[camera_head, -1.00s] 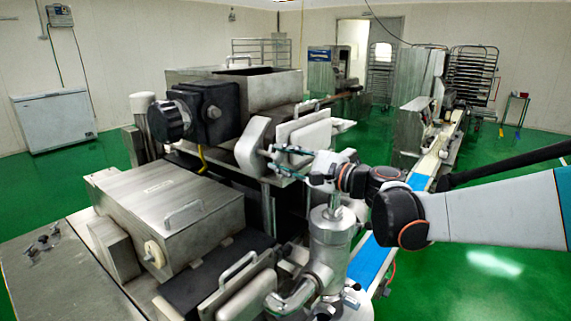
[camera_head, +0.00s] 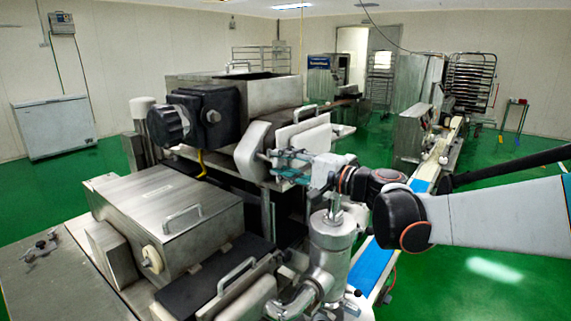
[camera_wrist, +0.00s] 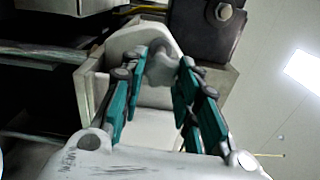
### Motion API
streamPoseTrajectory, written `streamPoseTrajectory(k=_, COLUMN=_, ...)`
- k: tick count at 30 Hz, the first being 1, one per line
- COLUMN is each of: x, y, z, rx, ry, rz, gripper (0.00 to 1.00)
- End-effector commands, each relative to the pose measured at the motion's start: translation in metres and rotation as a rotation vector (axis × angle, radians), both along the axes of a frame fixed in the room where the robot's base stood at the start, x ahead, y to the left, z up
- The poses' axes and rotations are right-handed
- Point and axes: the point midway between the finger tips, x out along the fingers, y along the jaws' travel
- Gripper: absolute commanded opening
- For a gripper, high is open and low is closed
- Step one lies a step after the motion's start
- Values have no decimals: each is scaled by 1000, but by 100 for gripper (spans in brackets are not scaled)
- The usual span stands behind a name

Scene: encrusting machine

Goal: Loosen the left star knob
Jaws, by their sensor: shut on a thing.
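The left star knob (camera_wrist: 161,68) is a grey lobed knob in the wrist view, in front of a pale rounded plate. My gripper (camera_wrist: 163,62) has its teal-padded fingers on both sides of it, with the tips shut on it. In the head view my gripper (camera_head: 272,160) reaches left to the side of the encrusting machine (camera_head: 245,95), beside a pale rounded cover. The knob itself is mostly hidden there by the fingers.
A metal box with a handle (camera_head: 165,210) stands front left. An upright steel cylinder (camera_head: 331,240) is just below my wrist. A conveyor with a blue belt (camera_head: 372,265) runs below my arm. Green floor lies open at right.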

Motion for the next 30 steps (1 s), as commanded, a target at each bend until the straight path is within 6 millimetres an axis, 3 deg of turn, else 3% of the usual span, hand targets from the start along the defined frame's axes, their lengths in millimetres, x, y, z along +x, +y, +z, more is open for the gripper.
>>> streamPoseTrajectory(k=7, x=-1, y=0, z=-1, rx=-1, ry=1, rz=1, gripper=6)
streamPoseTrajectory(k=8, x=-1, y=0, z=-1, rx=-2, ry=1, rz=1, gripper=34)
streamPoseTrajectory(k=10, x=-1, y=0, z=-1, rx=-1, ry=1, rz=1, gripper=50)
streamPoseTrajectory(k=23, x=-3, y=-4, z=0, rx=1, ry=1, rz=0, gripper=50)
streamPoseTrajectory(k=30, x=-27, y=-36, z=-1, rx=0, ry=1, rz=-4, gripper=50)
